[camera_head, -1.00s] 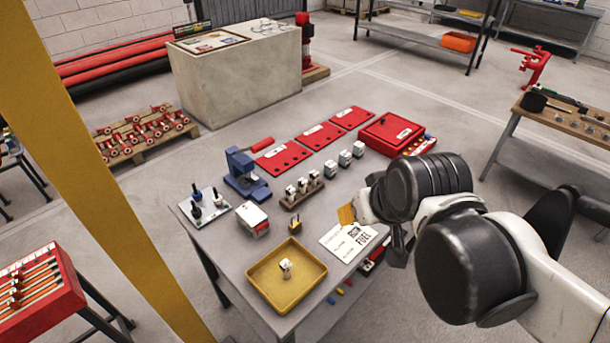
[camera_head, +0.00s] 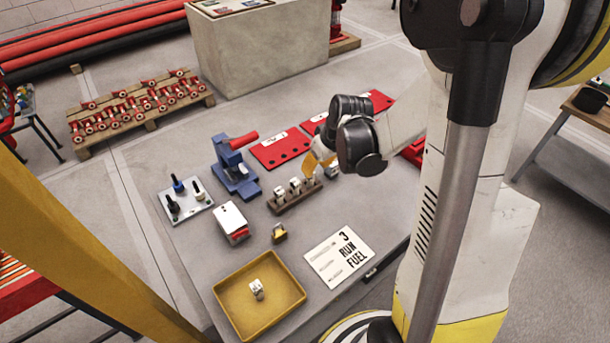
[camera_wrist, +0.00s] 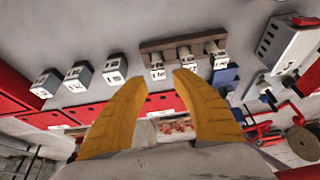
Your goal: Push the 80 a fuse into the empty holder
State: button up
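My gripper (camera_wrist: 156,80) has two yellow fingers standing apart with nothing between them. In the head view the gripper (camera_head: 312,166) hangs over the right end of a small brown rack (camera_head: 284,207). The rack (camera_wrist: 150,46) holds three white fuse-like pieces (camera_wrist: 185,57), beyond the fingertips in the wrist view. Three separate white blocks (camera_wrist: 77,77), possibly holders, stand left of the rack there; in the head view my gripper mostly hides them. Ratings are too small to read, so I cannot tell which is 80 A.
A blue press (camera_head: 234,166), a plate with pegs (camera_head: 200,206), a white box (camera_head: 230,220), a small brass-coloured piece (camera_head: 279,232) and a printed sheet (camera_head: 338,254) share the grey table. Red panels (camera_head: 280,149) lie at the back. Bare table surrounds the sheet.

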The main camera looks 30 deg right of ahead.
aim_at(310, 180)
jog(key=b+x, duration=0.1)
jog(key=x, duration=0.2)
jog(key=b+x, duration=0.2)
jog(key=x, duration=0.2)
jog(key=shift+w+d+r, duration=0.1)
jog(key=shift+w+d, duration=0.05)
jog(key=shift+w, duration=0.1)
jog(key=shift+r, duration=0.1)
grip_shut()
